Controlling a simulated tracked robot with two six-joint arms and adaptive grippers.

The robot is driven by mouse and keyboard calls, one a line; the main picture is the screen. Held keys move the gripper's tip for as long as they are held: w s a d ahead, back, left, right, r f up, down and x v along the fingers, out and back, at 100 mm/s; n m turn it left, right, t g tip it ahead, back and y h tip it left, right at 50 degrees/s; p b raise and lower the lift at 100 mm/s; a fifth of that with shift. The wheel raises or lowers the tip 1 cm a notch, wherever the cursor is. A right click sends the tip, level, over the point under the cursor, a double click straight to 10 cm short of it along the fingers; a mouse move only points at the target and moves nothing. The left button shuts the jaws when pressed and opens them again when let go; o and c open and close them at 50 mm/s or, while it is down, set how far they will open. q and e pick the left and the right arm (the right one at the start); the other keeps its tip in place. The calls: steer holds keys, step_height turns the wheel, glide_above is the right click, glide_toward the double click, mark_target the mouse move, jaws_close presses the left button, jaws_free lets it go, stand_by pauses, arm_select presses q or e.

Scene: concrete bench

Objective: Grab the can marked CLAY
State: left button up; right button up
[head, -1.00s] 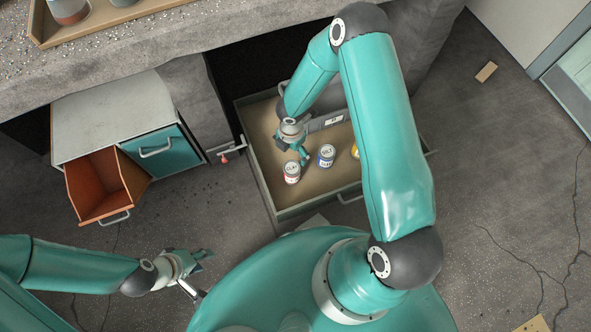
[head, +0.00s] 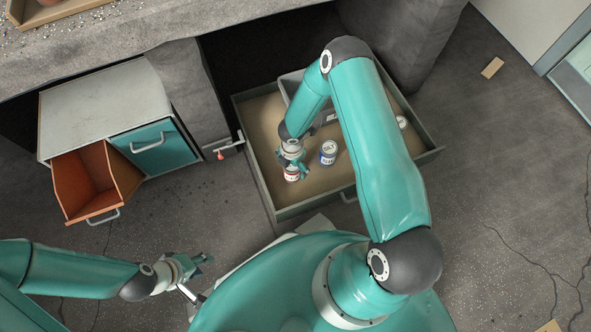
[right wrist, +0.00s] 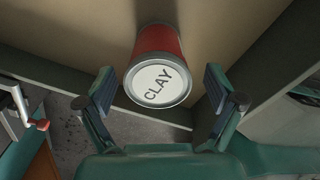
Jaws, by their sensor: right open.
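The can marked CLAY (right wrist: 158,82) is red with a white lid and stands in the right wrist view between the two fingers. In the head view the CLAY can (head: 291,176) is in the open drawer (head: 318,202), near its front left corner, with its upper part partly hidden by my gripper. My right gripper (right wrist: 160,98) is open, one finger on each side of the can's lid; I cannot tell whether they touch it. It also shows in the head view (head: 291,165). My left gripper (head: 200,277) is at the lower left, away from the drawer, with its fingers spread.
A blue-banded can (head: 328,153) stands just right of the CLAY can in the drawer. Another white-topped can (head: 402,122) is farther right, beyond my right arm. A grey box (head: 292,82) lies at the drawer's back. An orange drawer (head: 97,183) stands open at left.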

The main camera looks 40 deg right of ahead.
step_height(320, 180, down, 3)
steer(key=shift+f+b, duration=0.1)
steer(key=shift+b, duration=0.35)
steer(key=c, duration=1.6)
steer(key=shift+r, duration=0.2)
steer(key=shift+c, duration=0.2)
